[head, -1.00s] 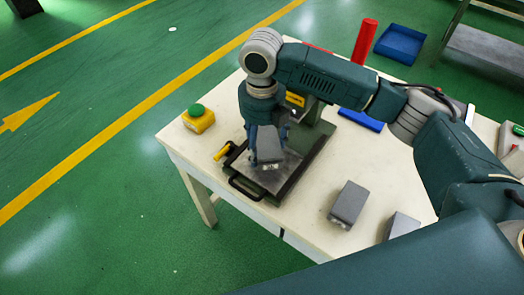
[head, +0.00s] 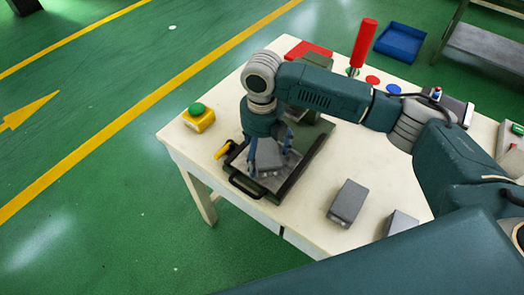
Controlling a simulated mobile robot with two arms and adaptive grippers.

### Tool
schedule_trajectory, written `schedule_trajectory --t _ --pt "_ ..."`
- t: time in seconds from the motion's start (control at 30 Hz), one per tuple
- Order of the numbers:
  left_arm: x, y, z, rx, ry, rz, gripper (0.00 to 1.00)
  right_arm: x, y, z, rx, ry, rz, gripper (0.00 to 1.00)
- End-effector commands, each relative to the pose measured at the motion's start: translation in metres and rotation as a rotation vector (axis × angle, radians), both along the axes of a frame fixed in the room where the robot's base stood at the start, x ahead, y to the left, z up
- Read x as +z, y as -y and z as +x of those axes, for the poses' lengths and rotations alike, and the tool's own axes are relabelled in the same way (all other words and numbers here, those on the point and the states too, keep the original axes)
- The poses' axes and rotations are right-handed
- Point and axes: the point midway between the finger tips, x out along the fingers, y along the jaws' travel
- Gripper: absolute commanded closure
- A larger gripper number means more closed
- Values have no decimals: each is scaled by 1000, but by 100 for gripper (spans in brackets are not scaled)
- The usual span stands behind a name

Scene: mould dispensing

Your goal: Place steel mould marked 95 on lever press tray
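A grey steel mould (head: 268,156) rests on the flat tray (head: 272,182) of the lever press (head: 312,132), near its front part. My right gripper (head: 270,150) is around this mould from above, one finger on each side. Its fingers look spread, with the mould between them. A second grey mould (head: 348,203) stands on the table to the right of the press, and a third (head: 401,223) is partly hidden behind my arm. I cannot read any number on the moulds. The press's red lever handle (head: 363,43) stands upright. My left gripper is not in view.
The white table (head: 305,222) has a yellow box with a green button (head: 198,117) at its left corner. A red bin (head: 308,49) and coloured discs (head: 393,88) lie at the back.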

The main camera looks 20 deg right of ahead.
Motion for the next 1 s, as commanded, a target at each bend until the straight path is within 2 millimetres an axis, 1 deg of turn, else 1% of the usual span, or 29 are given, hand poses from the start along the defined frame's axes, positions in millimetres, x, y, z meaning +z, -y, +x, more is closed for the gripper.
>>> schedule_trajectory --t 0.17,0.27,0.37,0.6,0.7,0.83,1.0 --pt "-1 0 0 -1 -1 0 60 2 0 0 0 1 0 9" --pt "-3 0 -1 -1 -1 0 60 10 0 1 0 3 1 9" --pt "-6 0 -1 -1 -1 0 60 26 0 1 0 5 1 9" --pt "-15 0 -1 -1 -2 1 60 79 0 1 0 5 1 9" --pt "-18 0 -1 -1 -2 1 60 97 0 1 -1 4 1 9" --pt "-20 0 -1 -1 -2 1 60 114 0 1 0 2 1 9" --pt "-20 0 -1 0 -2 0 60 122 0 0 0 -1 0 9"
